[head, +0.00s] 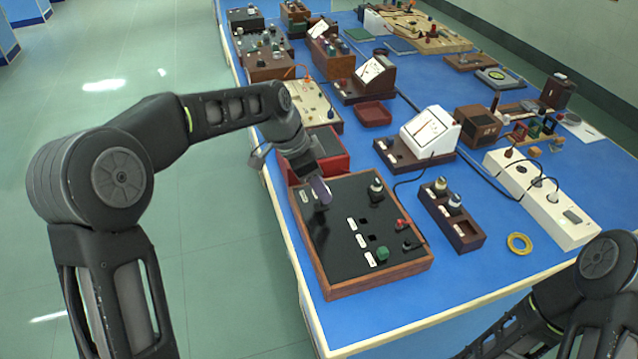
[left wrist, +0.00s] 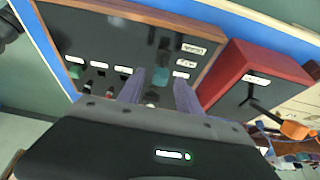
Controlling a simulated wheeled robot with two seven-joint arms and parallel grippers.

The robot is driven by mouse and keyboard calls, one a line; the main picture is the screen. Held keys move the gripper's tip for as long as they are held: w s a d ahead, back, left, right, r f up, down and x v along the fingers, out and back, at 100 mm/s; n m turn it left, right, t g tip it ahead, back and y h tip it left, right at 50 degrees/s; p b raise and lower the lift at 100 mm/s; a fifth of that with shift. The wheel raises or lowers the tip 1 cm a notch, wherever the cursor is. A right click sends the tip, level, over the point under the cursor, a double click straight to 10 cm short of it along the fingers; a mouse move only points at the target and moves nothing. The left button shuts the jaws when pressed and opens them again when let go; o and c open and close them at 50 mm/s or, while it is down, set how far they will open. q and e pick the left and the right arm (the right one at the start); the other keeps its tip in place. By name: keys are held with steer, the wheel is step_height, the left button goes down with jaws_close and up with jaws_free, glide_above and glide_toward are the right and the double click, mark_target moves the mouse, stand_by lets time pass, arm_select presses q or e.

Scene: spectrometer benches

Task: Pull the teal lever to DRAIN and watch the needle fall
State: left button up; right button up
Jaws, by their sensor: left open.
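A black control panel (head: 335,245) in a wooden frame stands near the table's front left; it also fills the upper left wrist view (left wrist: 110,35). A green-teal knob (head: 382,253) sits at its near end, and shows at the left of the left wrist view (left wrist: 75,71). My right gripper is out of frame.
A red box (head: 335,160) stands just behind the panel. A dark block with knobs (head: 452,220), a white power strip (head: 540,195) and a yellow ring (head: 519,244) lie to the right. Cables run between them. The blue table's front right is mostly clear.

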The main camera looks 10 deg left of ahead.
arm_select(q)
jaws_close()
stand_by(0.4)
